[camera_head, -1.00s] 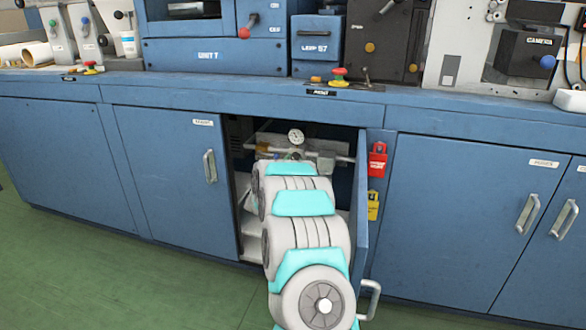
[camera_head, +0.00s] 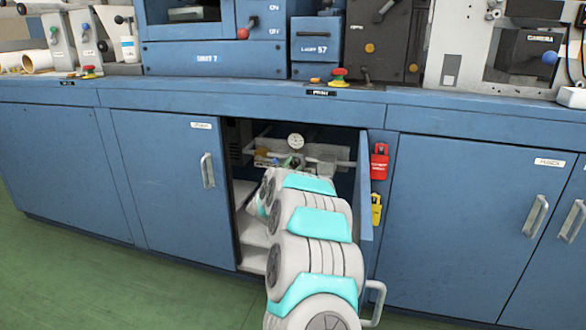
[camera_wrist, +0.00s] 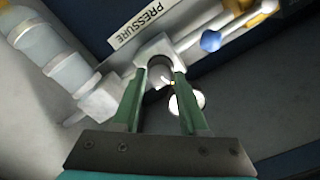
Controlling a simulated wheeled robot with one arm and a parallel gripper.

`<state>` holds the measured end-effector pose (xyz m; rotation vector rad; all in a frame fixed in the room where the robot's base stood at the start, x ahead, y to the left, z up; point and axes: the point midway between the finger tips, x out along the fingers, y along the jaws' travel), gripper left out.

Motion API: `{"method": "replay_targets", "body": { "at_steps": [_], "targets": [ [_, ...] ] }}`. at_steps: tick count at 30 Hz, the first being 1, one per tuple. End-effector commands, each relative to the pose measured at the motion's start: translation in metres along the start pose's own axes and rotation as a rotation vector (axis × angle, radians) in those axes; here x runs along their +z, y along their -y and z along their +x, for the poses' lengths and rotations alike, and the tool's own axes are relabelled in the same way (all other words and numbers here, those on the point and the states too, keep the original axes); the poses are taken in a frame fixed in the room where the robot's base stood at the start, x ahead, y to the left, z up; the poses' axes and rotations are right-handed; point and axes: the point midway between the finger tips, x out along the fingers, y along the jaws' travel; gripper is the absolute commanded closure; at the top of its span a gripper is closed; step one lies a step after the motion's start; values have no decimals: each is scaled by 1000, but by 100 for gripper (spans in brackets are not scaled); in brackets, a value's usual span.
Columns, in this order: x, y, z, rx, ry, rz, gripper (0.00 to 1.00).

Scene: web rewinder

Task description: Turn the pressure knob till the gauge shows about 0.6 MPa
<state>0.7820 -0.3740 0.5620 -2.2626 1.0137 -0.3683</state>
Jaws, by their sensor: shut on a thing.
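The pressure gauge (camera_head: 295,141) is a small white dial at the top of the open cabinet in the head view. Its needle is too small to read. In the wrist view the grey pressure knob (camera_wrist: 158,73) sits between the green fingertips of my gripper (camera_wrist: 163,77), below a white PRESSURE label (camera_wrist: 142,23). My gripper is shut on the knob. A bright round disc (camera_wrist: 185,103) beside the right finger may be the gauge, but no scale is readable there. In the head view my arm hides the knob.
Pipes run left and right of the gauge. A blue ball handle (camera_wrist: 211,41) and pale bowls (camera_wrist: 60,65) flank the knob. The open cabinet door (camera_head: 364,200) stands close to the right of my arm.

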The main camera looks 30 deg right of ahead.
Motion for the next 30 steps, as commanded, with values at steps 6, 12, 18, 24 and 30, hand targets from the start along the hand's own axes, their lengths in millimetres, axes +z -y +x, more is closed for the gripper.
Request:
{"method": "replay_targets", "body": {
  "at_steps": [6,12,18,24,30],
  "targets": [
    [-1,-1,0,1,-1,0,54],
    [0,0,0,1,-1,0,31],
    [0,0,0,0,0,-1,28],
    [0,0,-2,0,-1,-1,28],
    [-1,1,-17,-1,0,1,28]
  ]
}}
